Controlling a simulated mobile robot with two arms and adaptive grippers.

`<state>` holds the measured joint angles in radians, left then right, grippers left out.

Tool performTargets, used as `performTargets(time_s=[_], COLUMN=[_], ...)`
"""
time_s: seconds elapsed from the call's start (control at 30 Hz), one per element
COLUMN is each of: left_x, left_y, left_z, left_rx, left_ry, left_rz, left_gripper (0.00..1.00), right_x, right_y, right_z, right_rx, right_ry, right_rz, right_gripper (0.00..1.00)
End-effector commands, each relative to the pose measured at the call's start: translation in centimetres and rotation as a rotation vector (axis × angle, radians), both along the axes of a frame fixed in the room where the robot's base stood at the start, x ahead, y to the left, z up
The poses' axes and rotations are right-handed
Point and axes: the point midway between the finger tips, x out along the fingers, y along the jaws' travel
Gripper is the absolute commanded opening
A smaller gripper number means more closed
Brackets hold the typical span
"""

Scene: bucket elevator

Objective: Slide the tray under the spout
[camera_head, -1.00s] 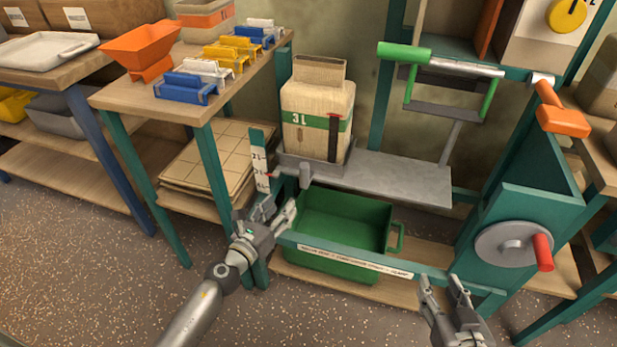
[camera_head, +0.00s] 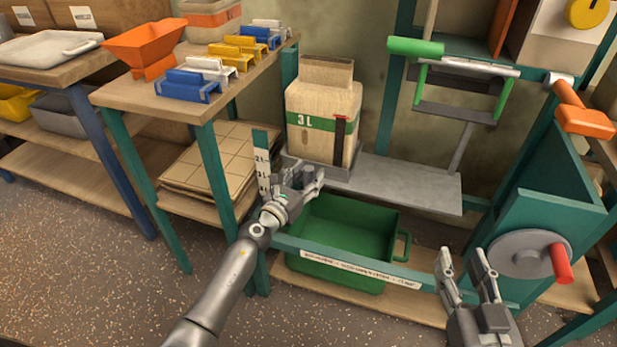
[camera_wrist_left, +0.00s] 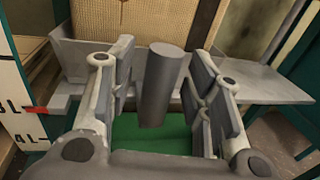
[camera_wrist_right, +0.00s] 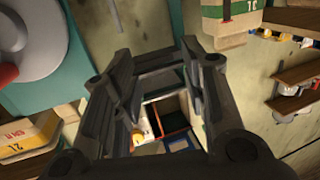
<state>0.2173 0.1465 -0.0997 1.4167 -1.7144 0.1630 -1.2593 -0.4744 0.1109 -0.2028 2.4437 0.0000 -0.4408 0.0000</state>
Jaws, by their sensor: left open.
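A small grey tray (camera_head: 338,176) stands at the left end of a grey metal shelf (camera_head: 410,187) and carries a tall beige 3 L container (camera_head: 322,112). The tray's front shows in the left wrist view (camera_wrist_left: 72,60), with a grey cylindrical handle (camera_wrist_left: 161,85) pointing towards me. My left gripper (camera_head: 318,176) is open at the tray's front. Its fingers stand either side of the handle, apart from it as far as I can see. My right gripper (camera_head: 467,268) is open and empty at lower right. I cannot tell for sure which part is the spout.
A green bin (camera_head: 345,240) sits below the shelf, behind a labelled teal rail (camera_head: 350,262). A level scale (camera_head: 262,165) stands left of the tray. A crank wheel (camera_head: 530,255) with a red handle is at right. The shelf right of the tray is clear.

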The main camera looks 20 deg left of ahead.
Motion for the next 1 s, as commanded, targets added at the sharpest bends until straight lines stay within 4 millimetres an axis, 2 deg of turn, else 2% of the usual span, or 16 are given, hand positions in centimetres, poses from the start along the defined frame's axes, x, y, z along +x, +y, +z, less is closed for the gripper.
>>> performTargets(time_s=[0.2, 0.43, 0.77, 1.0], left_x=[0.69, 0.69, 0.67, 0.66], left_y=[-0.17, -0.17, -0.17, -0.16], left_z=[-0.01, 0.02, 0.02, 0.02], left_rx=[0.0, 0.0, 0.0, 0.0], left_ry=[0.001, 0.0, 0.0, 0.0], left_rz=[0.0, 0.0, 0.0, 0.0], left_gripper=[0.46, 0.45, 0.02, 0.0], right_x=[0.1, 0.1, 0.1, 0.1], right_y=[0.15, 0.15, 0.16, 0.16], right_z=[0.8, 0.85, 0.86, 0.86], right_rx=[0.011, 0.011, 0.011, 0.011], right_ry=[-0.042, -0.044, -0.044, -0.044], right_rz=[0.003, 0.003, 0.003, 0.003], right_gripper=[0.4, 0.4, 0.4, 0.4])
